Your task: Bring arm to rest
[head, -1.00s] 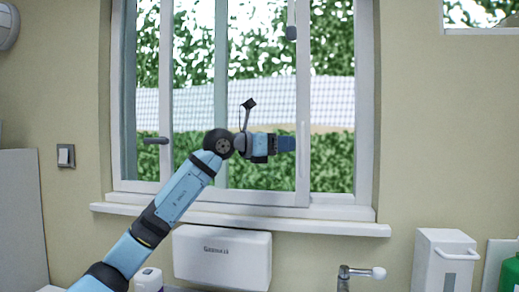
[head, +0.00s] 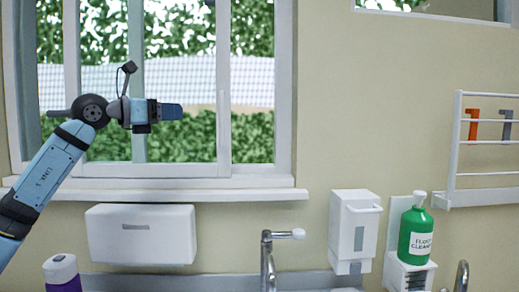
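My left arm comes in from the left edge, and its blue and black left gripper (head: 172,111) is held level in front of the window (head: 223,110), pointing right. The fingers show edge-on as one blue block, so I cannot tell whether they are open or shut. Nothing is seen hanging from or held in the gripper. My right gripper is not in view.
Below the sill (head: 170,190) are a white wall dispenser (head: 141,234), a purple and white bottle (head: 62,273) and a tap (head: 268,258). To the right are another dispenser (head: 355,231), a green cleaner bottle (head: 415,232) and a white rack (head: 452,150). The wall between window and rack is bare.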

